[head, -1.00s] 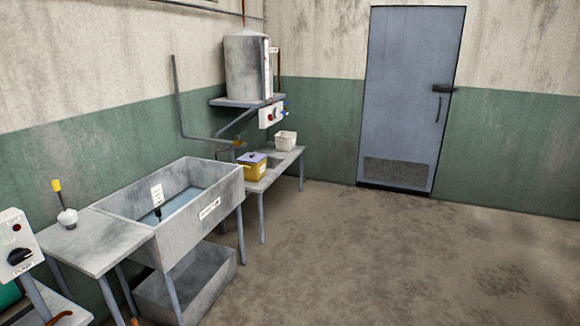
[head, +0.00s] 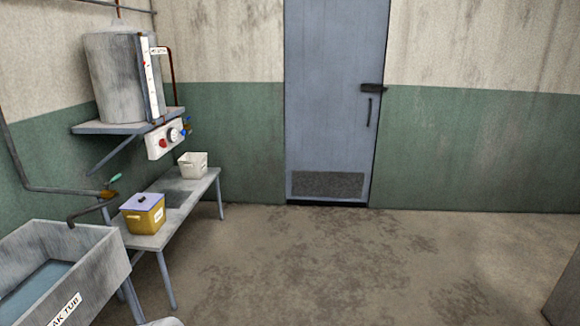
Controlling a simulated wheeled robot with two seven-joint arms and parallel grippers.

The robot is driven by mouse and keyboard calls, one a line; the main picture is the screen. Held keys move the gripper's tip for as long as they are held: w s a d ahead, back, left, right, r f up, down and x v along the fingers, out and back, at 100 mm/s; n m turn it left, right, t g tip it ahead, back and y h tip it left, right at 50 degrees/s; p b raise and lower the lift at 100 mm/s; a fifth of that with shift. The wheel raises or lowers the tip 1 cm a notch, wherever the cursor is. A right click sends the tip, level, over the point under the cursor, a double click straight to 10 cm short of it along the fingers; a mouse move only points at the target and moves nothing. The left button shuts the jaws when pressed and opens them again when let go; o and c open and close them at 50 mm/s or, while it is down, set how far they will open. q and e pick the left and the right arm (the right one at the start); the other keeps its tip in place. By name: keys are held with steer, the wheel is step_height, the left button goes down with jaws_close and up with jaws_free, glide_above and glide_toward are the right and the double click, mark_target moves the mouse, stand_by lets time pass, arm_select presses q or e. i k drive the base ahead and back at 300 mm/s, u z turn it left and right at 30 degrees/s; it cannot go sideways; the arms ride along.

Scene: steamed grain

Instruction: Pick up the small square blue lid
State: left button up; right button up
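A small square blue-purple lid (head: 142,202) with a dark knob sits on top of a yellow box (head: 145,221) in the head view. The yellow box has a white label and stands on the near end of a low grey bench (head: 175,207) at the left. Neither of my grippers shows in the head view.
A white open container (head: 193,165) stands farther back on the bench. A grey soak tub (head: 85,275) with water is at the lower left. A tank (head: 117,75) and control box (head: 166,140) hang above the bench. The floor (head: 330,265) to the right is clear.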

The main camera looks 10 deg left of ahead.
mark_target(141, 202)
steer(key=z, duration=0.05)
steer(key=i, duration=2)
steer(key=u, duration=0.5)
steer(key=i, duration=1.65)
steer(key=u, duration=2)
steer(key=i, duration=1)
steer(key=u, duration=0.6)
